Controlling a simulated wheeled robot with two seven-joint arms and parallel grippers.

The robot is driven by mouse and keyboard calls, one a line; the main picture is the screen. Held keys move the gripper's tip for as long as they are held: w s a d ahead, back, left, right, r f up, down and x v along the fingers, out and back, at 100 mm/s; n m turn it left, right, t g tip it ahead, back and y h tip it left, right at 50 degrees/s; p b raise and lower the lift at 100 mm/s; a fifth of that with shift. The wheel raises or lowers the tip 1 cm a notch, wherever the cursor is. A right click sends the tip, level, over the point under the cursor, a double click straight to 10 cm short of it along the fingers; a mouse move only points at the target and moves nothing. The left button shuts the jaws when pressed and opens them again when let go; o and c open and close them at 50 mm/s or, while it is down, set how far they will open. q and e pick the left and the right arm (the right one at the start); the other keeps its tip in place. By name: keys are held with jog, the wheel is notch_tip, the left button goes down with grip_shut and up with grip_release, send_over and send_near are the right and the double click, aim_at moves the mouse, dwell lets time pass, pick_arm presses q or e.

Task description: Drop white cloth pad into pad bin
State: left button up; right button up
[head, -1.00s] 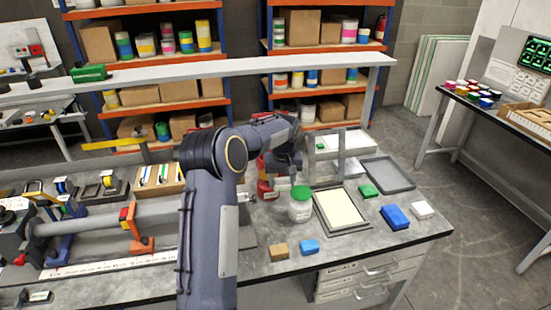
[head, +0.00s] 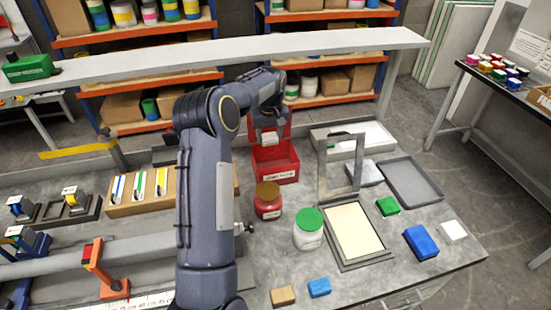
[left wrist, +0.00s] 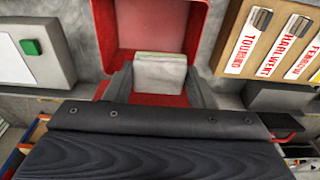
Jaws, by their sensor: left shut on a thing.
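My left gripper (head: 268,132) is shut on the white cloth pad (head: 270,139), which hangs between the fingertips. The pad (left wrist: 160,72) also shows between the two fingers in the left wrist view. The red pad bin (head: 276,163), with a white label on its front, stands on the bench, with a red raised back part behind the gripper. The pad is over the bin's opening in the head view, above its front rim. In the left wrist view the red bin (left wrist: 160,22) lies behind and around the pad. My right gripper is not in view.
A brown-lidded red jar (head: 268,201) and a green-lidded white jar (head: 308,229) stand in front of the bin. A grey upright frame (head: 324,175) stands to its right. A wooden rack (head: 118,204) is at the left. A long shelf beam (head: 130,68) crosses behind.

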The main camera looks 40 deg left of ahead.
pick_arm(q)
jog(key=shift+w+f, duration=0.1)
jog(key=shift+f, duration=2.85)
jog(key=o, duration=0.9)
jog(key=shift+o, duration=0.2)
jog(key=r, duration=0.7)
jog(key=shift+s+d+r, duration=0.35)
jog(key=shift+s+r, duration=0.05)
